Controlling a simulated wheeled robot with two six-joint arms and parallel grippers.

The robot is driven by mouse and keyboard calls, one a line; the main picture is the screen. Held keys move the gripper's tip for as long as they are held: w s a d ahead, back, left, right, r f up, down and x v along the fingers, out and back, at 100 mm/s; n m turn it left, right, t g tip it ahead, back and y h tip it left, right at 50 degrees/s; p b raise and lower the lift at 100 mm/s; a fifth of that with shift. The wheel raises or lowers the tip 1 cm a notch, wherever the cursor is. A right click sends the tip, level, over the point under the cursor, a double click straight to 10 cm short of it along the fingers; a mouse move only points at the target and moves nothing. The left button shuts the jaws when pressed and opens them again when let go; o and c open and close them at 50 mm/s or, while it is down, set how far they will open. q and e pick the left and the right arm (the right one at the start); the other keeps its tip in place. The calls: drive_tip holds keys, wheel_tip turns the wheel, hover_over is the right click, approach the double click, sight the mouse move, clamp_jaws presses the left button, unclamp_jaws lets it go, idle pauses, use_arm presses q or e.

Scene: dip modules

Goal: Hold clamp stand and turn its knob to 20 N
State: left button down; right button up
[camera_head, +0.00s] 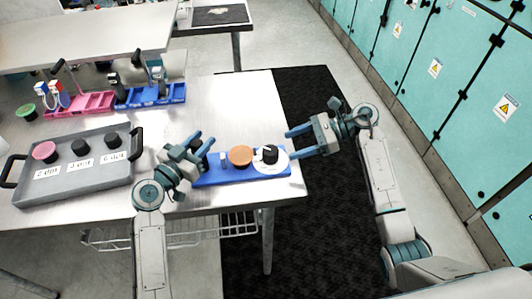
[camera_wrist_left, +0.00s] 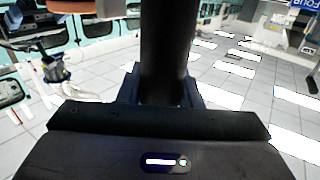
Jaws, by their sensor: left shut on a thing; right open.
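The clamp stand is a blue base (camera_head: 228,177) lying along the table's right part, with an orange disc (camera_head: 240,156) in its middle. Its black knob (camera_head: 270,153) sits on a white round dial (camera_head: 262,167) at the right end. The dial's marks are too small to read. My left gripper (camera_head: 203,142) is at the stand's left end, shut on a dark upright post, which fills the middle of the left wrist view (camera_wrist_left: 168,50). My right gripper (camera_head: 288,143) is open and empty, its two fingers pointing left just right of the knob, apparently not around it.
A grey tray (camera_head: 75,184) with pink, black and dark round pieces and labels stands at the left. Pink (camera_head: 85,104) and blue (camera_head: 150,97) racks stand behind, beside a green round piece (camera_head: 26,112). The table's right edge is close to the stand.

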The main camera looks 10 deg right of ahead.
sight(267, 153)
drive_tip(key=x, duration=0.9)
drive_tip(key=shift+a, duration=0.15)
drive_tip(key=c, duration=1)
drive_tip(key=shift+m+t, duration=0.7)
drive_tip(key=shift+t, duration=0.1)
drive_tip(key=o, duration=1)
